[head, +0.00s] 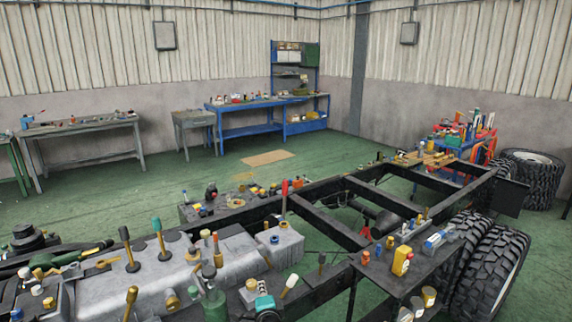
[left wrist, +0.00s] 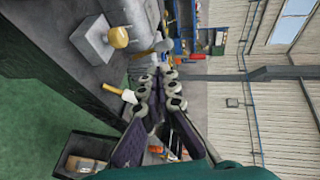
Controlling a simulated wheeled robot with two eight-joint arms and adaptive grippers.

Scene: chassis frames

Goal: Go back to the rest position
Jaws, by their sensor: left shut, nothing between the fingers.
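My left gripper (left wrist: 165,76) fills the lower middle of the left wrist view. Its two dark, jointed fingers come together at the tips, with nothing held between them. A tool with a cream handle (left wrist: 122,94) shows just left of the fingers; I cannot tell whether they touch. In the head view I cannot clearly make out my left gripper among the clutter at the bottom. My right gripper is in neither view.
The black chassis frame (head: 328,228) crosses the foreground, crowded with upright tools and bottles. Large tyres (head: 490,262) stand at right. A cluttered side table (head: 392,273) is near them. Workbenches (head: 82,127) line the back wall. Green floor (head: 120,190) between is open.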

